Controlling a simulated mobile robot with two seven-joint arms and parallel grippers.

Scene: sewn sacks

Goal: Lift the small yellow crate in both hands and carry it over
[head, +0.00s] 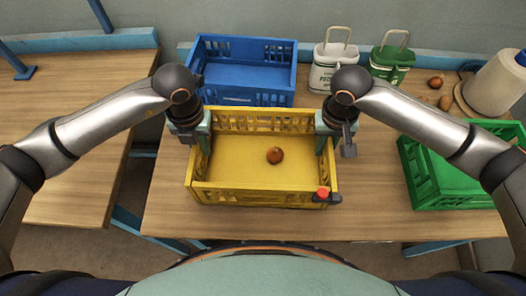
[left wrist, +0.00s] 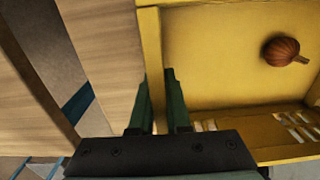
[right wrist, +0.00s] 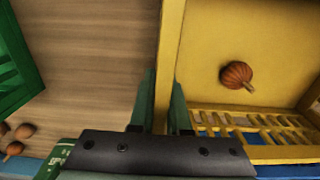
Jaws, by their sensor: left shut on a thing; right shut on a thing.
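The small yellow crate (head: 225,190) is in the middle of the wooden table in the head view, with one brown onion (head: 275,155) inside on its floor. My left gripper (head: 205,145) is shut on the crate's left side wall; the left wrist view shows its fingers (left wrist: 160,108) on either side of that wall. My right gripper (head: 325,143) is shut on the right side wall, and the right wrist view shows its fingers (right wrist: 162,108) astride it. Whether the crate touches the table is hard to tell.
A blue crate (head: 247,75) stands behind the yellow one. A green crate (head: 450,165) is to the right. A red-buttoned device (head: 322,193) is at the crate's front right corner. A gap separates the left table (head: 70,100).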

